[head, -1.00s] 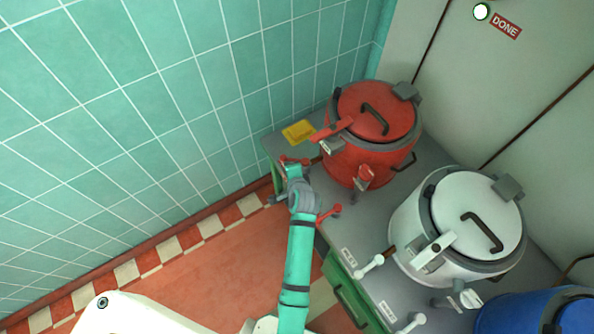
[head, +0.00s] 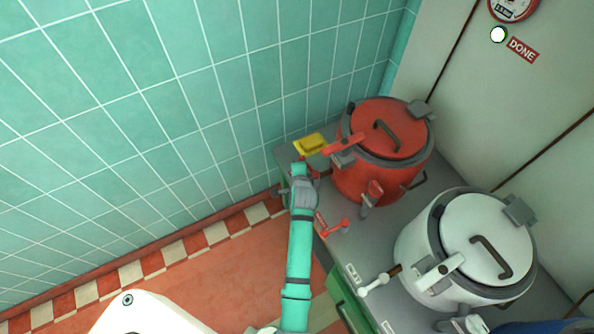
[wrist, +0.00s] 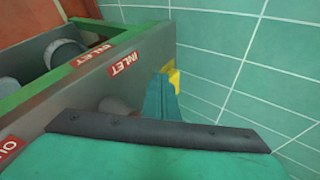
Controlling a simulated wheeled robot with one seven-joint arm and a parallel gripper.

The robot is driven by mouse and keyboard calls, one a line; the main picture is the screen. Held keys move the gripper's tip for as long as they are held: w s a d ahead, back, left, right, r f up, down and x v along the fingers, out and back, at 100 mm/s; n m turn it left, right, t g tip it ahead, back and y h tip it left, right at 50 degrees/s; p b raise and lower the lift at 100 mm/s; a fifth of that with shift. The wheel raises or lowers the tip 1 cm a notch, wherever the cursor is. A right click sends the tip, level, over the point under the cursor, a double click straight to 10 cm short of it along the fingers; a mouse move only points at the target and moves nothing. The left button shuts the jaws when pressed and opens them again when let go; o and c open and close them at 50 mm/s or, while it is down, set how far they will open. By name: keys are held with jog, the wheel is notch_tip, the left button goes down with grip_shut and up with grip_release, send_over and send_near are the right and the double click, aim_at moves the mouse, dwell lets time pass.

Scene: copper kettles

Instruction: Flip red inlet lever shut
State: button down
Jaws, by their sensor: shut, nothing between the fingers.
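The red kettle (head: 350,180) stands at the back end of the grey counter. My gripper (head: 300,171) is shut and empty at the counter edge, left of the red kettle. In the wrist view a teal finger (wrist: 162,98) shows in front of the counter edge, near a red INLET label (wrist: 124,63). No red lever is clear there.
A yellow block or dish (head: 310,144) lies at the counter's back corner, close to my gripper. A white kettle (head: 470,235) with a white lever (head: 374,285) stands to the right. The teal tiled wall (head: 190,110) is close on the left.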

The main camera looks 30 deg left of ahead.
jog(key=shift+w, duration=0.5)
dwell(0.4)
jog(key=shift+s+a+f, duration=0.2)
jog(key=shift+s+a, duration=0.1)
jog(key=s+a+r, duration=0.5)
jog(key=s, duration=0.4)
jog(key=shift+s+a+r, duration=0.25)
jog(key=shift+a+r, duration=0.05)
jog(key=shift+a, duration=0.1)
